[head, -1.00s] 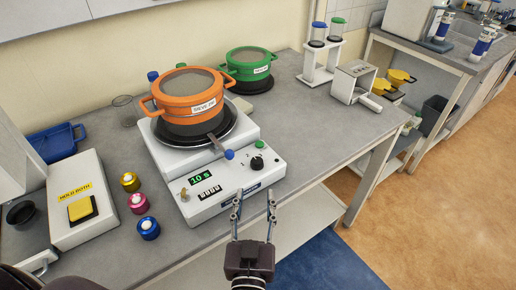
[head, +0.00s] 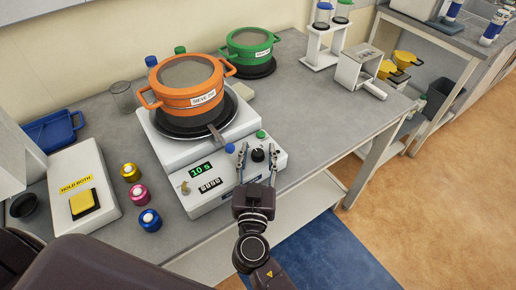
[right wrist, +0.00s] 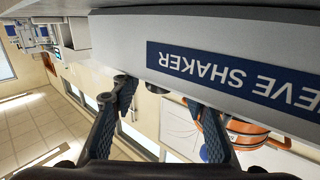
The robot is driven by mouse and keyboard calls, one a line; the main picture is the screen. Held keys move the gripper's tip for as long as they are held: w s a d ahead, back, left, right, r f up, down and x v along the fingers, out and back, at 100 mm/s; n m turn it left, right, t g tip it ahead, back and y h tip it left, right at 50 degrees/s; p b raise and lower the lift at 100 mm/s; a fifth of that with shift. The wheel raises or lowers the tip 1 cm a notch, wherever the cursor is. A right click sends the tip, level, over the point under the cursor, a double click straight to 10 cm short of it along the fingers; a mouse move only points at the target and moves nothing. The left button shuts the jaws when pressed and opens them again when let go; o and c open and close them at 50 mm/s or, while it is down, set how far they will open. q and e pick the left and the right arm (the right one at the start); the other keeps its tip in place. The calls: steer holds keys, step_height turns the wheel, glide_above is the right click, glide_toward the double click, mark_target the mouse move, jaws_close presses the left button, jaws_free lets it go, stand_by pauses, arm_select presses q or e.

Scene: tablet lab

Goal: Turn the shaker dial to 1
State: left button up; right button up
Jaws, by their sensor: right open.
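The sieve shaker (head: 212,195) is a white box on the bench with a sloped control panel, a green "10 s" display and an orange sieve pan (head: 188,85) on its plate. Its black dial (head: 258,155) is at the right of the panel, below a green button (head: 261,134). My right gripper (head: 257,165) is open and empty, its fingertips to the left and right of the dial in the head view; contact cannot be told. My left gripper is not in view.
A blue-tipped lever (head: 229,148) sits close to the left fingertip. Three small knobbed weights (head: 138,194) and a box marked "HOLD BOTH" (head: 84,188) stand to the left. A green pan (head: 249,50) is behind.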

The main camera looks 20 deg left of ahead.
steer(key=shift+w, duration=0.1)
jaws_close()
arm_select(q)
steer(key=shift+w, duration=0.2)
